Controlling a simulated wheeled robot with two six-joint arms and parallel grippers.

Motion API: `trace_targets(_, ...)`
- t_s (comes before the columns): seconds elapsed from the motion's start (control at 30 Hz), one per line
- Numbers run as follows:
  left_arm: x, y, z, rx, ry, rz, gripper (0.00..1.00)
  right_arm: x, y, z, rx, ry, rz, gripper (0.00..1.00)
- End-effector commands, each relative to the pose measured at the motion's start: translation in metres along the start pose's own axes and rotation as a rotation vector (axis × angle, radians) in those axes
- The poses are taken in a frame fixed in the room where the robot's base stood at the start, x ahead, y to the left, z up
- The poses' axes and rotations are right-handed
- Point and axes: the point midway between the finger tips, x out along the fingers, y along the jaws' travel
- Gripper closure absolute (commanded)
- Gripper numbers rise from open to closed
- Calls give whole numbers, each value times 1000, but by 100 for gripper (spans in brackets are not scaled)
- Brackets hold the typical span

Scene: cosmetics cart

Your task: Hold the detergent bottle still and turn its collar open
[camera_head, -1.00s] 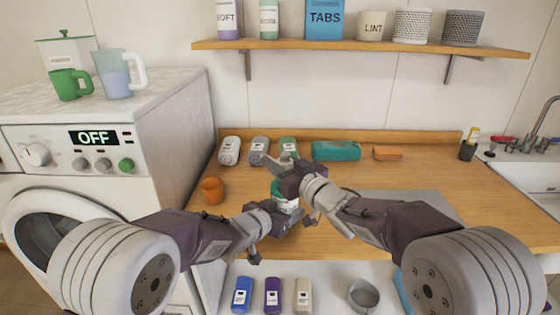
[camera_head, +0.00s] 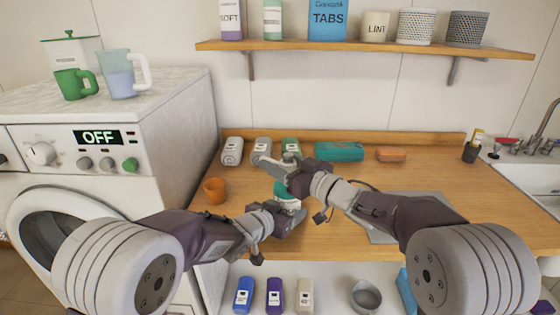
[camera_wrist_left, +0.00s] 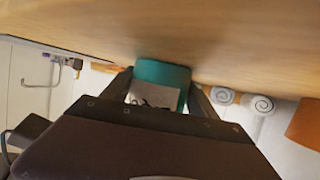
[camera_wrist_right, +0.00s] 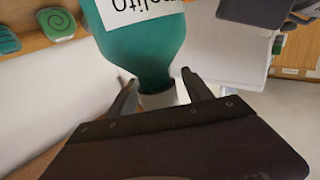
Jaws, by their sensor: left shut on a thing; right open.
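The detergent bottle is teal with a white label and stands upright on the wooden counter. In the head view its teal body (camera_head: 284,190) shows only in part between my two grippers. My left gripper (camera_head: 287,214) is shut on its lower body, which also sits between the fingers in the left wrist view (camera_wrist_left: 178,73). My right gripper (camera_head: 280,167) is at the bottle's top. In the right wrist view the pale collar (camera_wrist_right: 157,97) lies between the open fingers; I cannot tell whether either finger touches it. The bottle (camera_wrist_right: 140,45) appears upside down there.
An orange cup (camera_head: 215,191) stands left of the bottle. Several containers line the back of the counter, with a teal pack (camera_head: 339,152) and an orange block (camera_head: 391,155). A grey mat (camera_head: 381,236) lies to the right, partly under my right arm. The sink (camera_head: 535,178) is far right.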

Motion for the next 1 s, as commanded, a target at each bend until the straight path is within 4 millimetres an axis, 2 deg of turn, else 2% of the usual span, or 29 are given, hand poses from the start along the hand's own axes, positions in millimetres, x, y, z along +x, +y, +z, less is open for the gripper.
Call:
trace_targets(0.13,0,0,0,0,0,0,100,0,0,-17,-4,3,-1,41)
trace_targets(0.3,0,0,0,0,0,0,100,0,0,-58,-6,5,0,41)
trace_targets(0.5,0,0,0,0,0,0,100,0,-1,-92,-3,3,-1,41)
trace_targets(0.63,0,0,0,0,1,0,100,0,0,-100,-2,1,0,41)
trace_targets(0.9,0,0,0,0,1,0,100,0,1,-101,4,2,4,41)
trace_targets(0.97,0,0,0,0,1,0,100,0,8,-103,32,15,30,41)
trace_targets(1.0,0,0,0,0,1,0,100,-1,20,-105,71,30,66,41)
